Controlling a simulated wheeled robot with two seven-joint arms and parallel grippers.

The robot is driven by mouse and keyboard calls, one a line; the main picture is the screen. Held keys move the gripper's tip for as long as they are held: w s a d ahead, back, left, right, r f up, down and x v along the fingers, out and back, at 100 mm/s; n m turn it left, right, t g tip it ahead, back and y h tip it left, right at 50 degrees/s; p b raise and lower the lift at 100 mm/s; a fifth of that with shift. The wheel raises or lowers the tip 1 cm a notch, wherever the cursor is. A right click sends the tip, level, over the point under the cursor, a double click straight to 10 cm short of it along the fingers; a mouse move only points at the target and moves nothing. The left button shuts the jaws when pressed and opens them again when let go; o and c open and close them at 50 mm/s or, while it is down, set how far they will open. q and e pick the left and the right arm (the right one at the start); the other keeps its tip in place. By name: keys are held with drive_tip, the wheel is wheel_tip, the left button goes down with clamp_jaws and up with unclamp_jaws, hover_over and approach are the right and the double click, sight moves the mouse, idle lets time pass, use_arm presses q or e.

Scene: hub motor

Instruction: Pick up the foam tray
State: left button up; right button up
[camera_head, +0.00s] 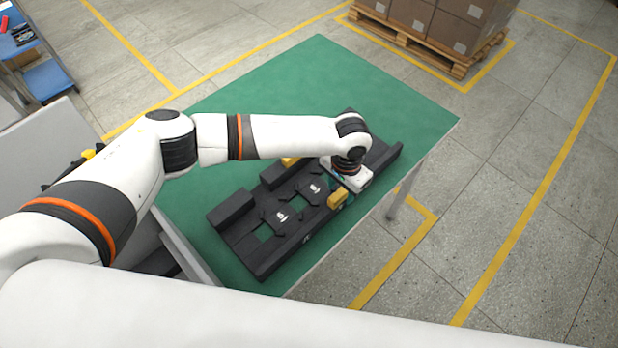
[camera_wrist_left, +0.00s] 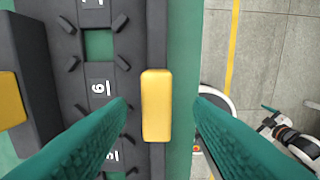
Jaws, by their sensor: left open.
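The foam tray (camera_head: 258,255) is a long black tray on the green table, with raised blocks, green cut-outs and white number labels. It also shows in the left wrist view (camera_wrist_left: 75,140). A yellow grip piece (camera_head: 338,198) sits on its near long edge, and another yellow piece (camera_head: 290,161) shows on the far side. My left gripper (camera_head: 342,186) is over the near edge. In the left wrist view its teal fingers (camera_wrist_left: 160,102) are apart, on either side of the near yellow piece (camera_wrist_left: 156,105). Whether they touch it cannot be told.
The green table (camera_head: 320,75) is clear behind the tray, and its near edge runs close beside the tray. A pallet (camera_head: 420,38) with boxes stands on the floor beyond. A blue shelf (camera_head: 45,78) stands at the far left.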

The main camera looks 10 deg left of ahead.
sight(339, 194)
use_arm(q)
drive_tip(key=shift+w+f, duration=0.15)
drive_tip(key=shift+f, duration=0.2)
wheel_tip(339, 194, down, 4)
drive_tip(key=shift+a+r+p, duration=0.15)
drive_tip(key=shift+r+p, duration=0.05)
drive_tip(key=shift+p, duration=0.6)
drive_tip(key=shift+s+f, duration=0.2)
drive_tip(key=shift+f, duration=0.4)
drive_tip(key=shift+w, duration=0.1)
clamp_jaws()
use_arm(e)
drive_tip(key=shift+w+r, duration=0.9)
drive_tip(key=shift+w, duration=0.2)
